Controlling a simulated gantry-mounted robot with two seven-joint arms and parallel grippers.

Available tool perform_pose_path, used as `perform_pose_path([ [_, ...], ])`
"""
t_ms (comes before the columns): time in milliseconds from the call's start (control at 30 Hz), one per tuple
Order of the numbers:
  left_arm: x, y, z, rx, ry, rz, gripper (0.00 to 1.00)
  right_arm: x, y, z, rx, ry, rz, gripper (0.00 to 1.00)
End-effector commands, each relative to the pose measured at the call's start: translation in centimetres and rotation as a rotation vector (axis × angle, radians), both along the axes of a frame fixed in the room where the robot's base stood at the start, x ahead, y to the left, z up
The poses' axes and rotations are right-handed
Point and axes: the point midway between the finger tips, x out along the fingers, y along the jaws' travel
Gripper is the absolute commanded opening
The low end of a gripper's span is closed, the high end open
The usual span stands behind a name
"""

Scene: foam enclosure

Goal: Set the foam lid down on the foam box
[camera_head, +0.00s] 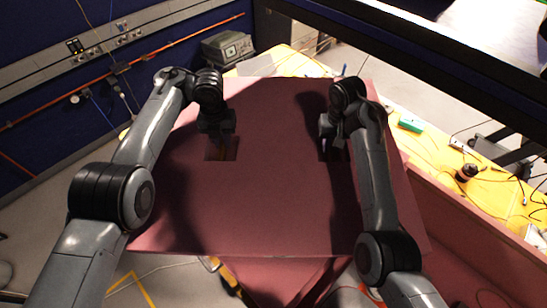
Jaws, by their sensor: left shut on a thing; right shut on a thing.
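The foam lid (270,205) is a large flat mauve panel with two dark rectangular cutouts, filling the middle of the head view. My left gripper (222,149) is at the left cutout, shut on the lid. My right gripper (332,150) is at the right cutout, shut on the lid. The fingertips are dark and hard to make out. Mauve foam of the box (462,228) shows beyond the lid's right edge, and more mauve foam shows below its near edge. The lid hides most of the box. I cannot tell whether lid and box touch.
A yellow worktop (440,155) with wires, a green item (410,125) and a dark round object (467,172) lies to the right. An instrument with a screen (228,47) stands behind the lid. A blue wall panel (40,125) is at left. A dark beam crosses the upper right.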

Motion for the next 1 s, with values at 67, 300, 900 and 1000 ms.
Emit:
perform_pose_path([
  [67, 0.0, 0.0, -0.9, 0.0, -0.001, 0.0, 0.0, 0.0, 0.0, -0.9, 0.0, -0.001, 0.0, 0.0],
  [300, 0.0, 0.0, -1.6, 0.0, -0.001, 0.0, 0.28, 0.0, 0.0, -1.6, 0.0, 0.0, 0.0, 0.33],
  [900, 0.1, 0.0, -0.3, 0.0, -0.002, 0.0, 0.44, 0.0, 0.0, -1.6, 0.0, 0.0, 0.0, 0.49],
  [1000, 0.1, 0.0, 1.2, 0.0, -0.003, -0.001, 0.44, 0.0, 0.0, -1.6, 0.0, 0.0, 0.0, 0.49],
])
